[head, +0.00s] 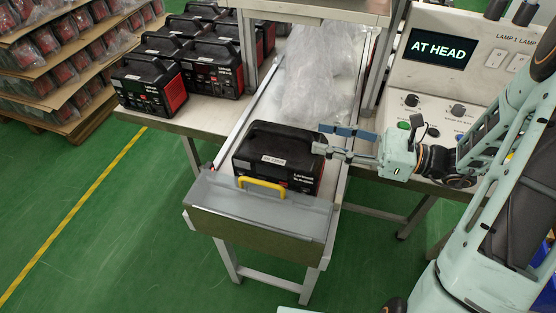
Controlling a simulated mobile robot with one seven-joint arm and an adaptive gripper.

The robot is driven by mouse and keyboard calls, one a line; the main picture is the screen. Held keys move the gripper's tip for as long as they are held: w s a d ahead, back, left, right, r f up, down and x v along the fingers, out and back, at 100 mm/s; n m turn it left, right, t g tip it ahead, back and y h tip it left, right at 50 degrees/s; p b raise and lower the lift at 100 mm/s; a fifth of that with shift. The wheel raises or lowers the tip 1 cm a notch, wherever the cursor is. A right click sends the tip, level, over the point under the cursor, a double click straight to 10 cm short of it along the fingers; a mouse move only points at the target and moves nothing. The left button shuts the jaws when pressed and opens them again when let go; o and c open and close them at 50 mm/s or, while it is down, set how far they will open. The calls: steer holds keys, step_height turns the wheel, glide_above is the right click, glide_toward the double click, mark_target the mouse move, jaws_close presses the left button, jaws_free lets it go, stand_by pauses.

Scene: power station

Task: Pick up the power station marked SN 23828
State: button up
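A black power station (277,160) stands upright at the near end of the conveyor. It has a top carry handle and a white label on top, too small to read surely; the label looks like an SN number. My gripper (325,139) is at the right of this station, level with its top and pointing left. Its fingers look apart, with nothing between them. Whether a finger touches the station's right top edge, I cannot tell. The handle is not in my grasp.
A grey end guard with a yellow handle (262,187) stands just in front of the station. Several more power stations (150,85) crowd the table at left. Clear plastic bags (318,75) lie behind on the conveyor. A test panel (440,75) reading "AT HEAD" stands at right.

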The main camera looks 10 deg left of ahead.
mark_target(308, 135)
steer(key=shift+s+a+r, duration=0.1)
steer(key=shift+s+a, duration=0.05)
steer(key=shift+a, duration=0.25)
steer(key=a, duration=0.4)
steer(key=shift+w, duration=0.3)
steer(key=shift+w+a+f+b, duration=0.1)
steer(key=shift+w+a+f, duration=0.1)
steer(key=shift+a, duration=0.75)
steer(key=shift+w+a+f+b, duration=0.1)
steer(key=shift+w+a+f, duration=0.1)
steer(key=shift+a, duration=0.75)
steer(key=shift+w+a+f+b, duration=0.1)
steer(key=shift+a+f, duration=0.1)
steer(key=shift+a, duration=0.75)
jaws_close()
steer(key=shift+r, duration=0.3)
